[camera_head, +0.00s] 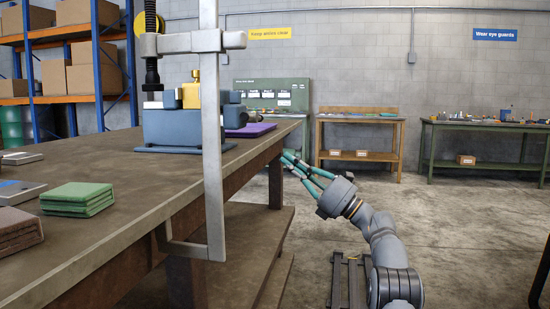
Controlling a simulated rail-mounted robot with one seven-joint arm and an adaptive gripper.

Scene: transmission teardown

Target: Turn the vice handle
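A blue-grey bench vice (183,127) stands on the workbench near its far right part, with a yellow part (190,96) at its top. A dark cylindrical end (264,117) sticks out on the vice's right side. I cannot make out a handle bar clearly there. My gripper (286,158) has teal fingers and is at the right edge of the bench, below the height of the top and right of the vice. It appears apart from the vice. Its fingertips are small and close to the bench edge, so their opening is unclear.
A large grey clamp (212,165) grips the near bench edge and hides part of the vice. Green pads (78,198) and brown pads (18,230) lie on the workbench (110,155). A purple pad (250,130) lies beside the vice. Open floor is on the right.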

